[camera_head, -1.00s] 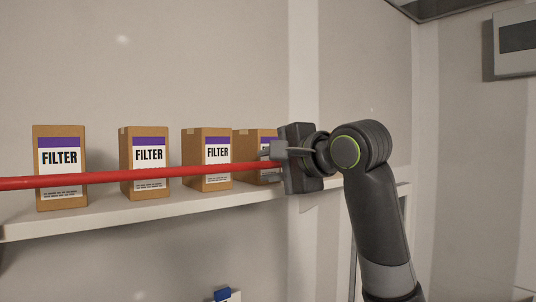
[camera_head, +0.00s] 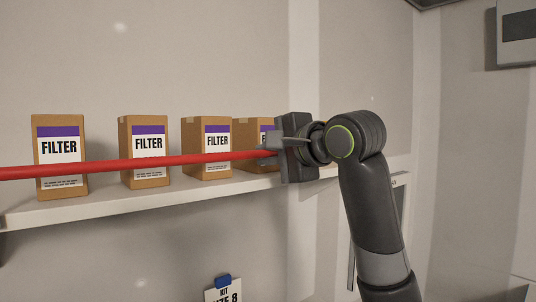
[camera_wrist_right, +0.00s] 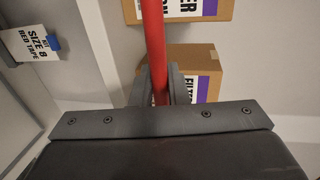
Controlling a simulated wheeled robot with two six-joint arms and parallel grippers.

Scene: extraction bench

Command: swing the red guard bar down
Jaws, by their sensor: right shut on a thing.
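The red guard bar (camera_head: 140,163) runs nearly level across the head view from the left edge, in front of the filter boxes. My right gripper (camera_head: 268,153) is shut on the bar near its right end. In the right wrist view the red bar (camera_wrist_right: 154,45) runs down between the two fingers of the right gripper (camera_wrist_right: 160,85). The bar's left end is outside the head view. My left gripper does not show.
Several cardboard filter boxes (camera_head: 60,128) stand on a white shelf (camera_head: 110,207) behind the bar. A tag with a blue clip (camera_head: 223,282) hangs below the shelf. A grey wall box (camera_head: 518,38) is at the upper right.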

